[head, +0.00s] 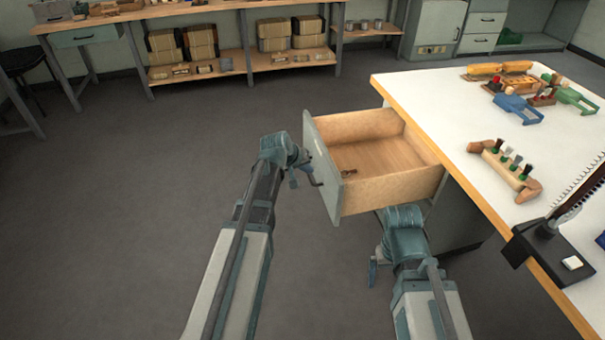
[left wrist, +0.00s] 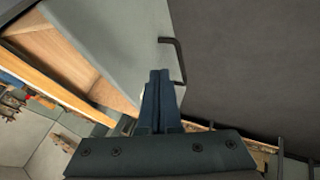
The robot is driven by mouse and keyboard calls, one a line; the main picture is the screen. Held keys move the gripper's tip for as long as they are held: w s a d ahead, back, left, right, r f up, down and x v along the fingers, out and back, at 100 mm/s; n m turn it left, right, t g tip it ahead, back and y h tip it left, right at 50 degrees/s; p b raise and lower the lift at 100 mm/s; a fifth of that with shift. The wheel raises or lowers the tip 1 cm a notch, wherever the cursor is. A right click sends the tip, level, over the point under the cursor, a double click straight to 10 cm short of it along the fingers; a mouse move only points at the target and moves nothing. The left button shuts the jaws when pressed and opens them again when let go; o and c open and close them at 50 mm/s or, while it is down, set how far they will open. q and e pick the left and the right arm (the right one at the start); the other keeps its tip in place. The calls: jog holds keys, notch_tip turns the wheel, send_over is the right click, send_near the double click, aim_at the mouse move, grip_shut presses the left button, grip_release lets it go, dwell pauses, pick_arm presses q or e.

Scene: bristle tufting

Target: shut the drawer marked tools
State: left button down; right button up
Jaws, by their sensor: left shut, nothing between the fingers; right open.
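A drawer (head: 385,190) with wooden sides and a grey front (head: 320,150) stands pulled out from the left side of the white-topped workbench. No marking on it is legible. The grey front also fills the upper left of the left wrist view (left wrist: 110,35). Its dark bar handle (left wrist: 180,60) is on the outer face. My left gripper (head: 309,178) is shut and empty in front of that face; in the left wrist view its fingertips (left wrist: 159,73) are beside the handle. I cannot tell whether they touch. My right gripper (head: 374,272) is open, low beside the drawer's near side.
A small dark item (head: 349,173) lies inside the drawer near its front. The workbench top (head: 440,110) bears a wooden block with bristle tufts (head: 507,165), blue and green tools and a black stand (head: 545,245). Shelving stands at the back. The floor to the left is clear.

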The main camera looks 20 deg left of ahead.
aim_at(326, 171)
pick_arm(q)
jog(key=w+d, duration=0.3)
jog(key=shift+d+f, duration=0.25)
jog(key=shift+f, duration=0.15)
pick_arm(e)
jog(key=shift+f, duration=0.4)
pick_arm(q)
jog(key=shift+d, duration=0.1)
jog(key=w+d, duration=0.9)
jog(key=d, duration=0.5)
jog(key=w+d, duration=0.9)
jog(key=d, duration=0.5)
jog(key=shift+w, duration=0.4)
jog(key=shift+a, duration=0.1)
jog(key=s+a+r+p, duration=0.5)
jog(key=s+r+p, duration=0.3)
pick_arm(e)
notch_tip(326, 171, up, 8)
jog(key=shift+a, duration=0.15)
